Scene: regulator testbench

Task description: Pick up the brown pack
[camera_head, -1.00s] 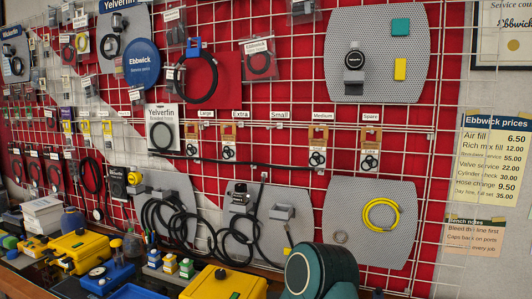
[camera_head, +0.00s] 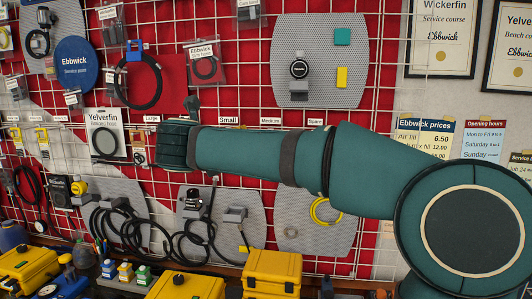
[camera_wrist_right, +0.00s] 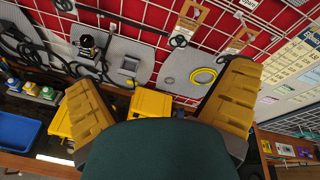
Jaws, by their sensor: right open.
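One brown pack (camera_head: 138,136), a brown card with dark rings, hangs on the wall grid under the "Large" label, just left of my right arm's end. The arm hides the places under the labels to its right. Two brown packs, one upper (camera_wrist_right: 190,18) and one further right (camera_wrist_right: 240,42), show at the top of the right wrist view. My right gripper (camera_wrist_right: 158,80) is open and empty, with its tan fingers wide apart and the packs beyond them. My left gripper is not in view.
Grey panels hold a yellow coil (camera_head: 326,210), black hoses (camera_head: 125,222) and small fittings. Yellow cases (camera_head: 272,272) and small bottles stand on the bench below. A blue tray (camera_wrist_right: 18,130) lies at left in the wrist view. Bagged parts hang above the arm.

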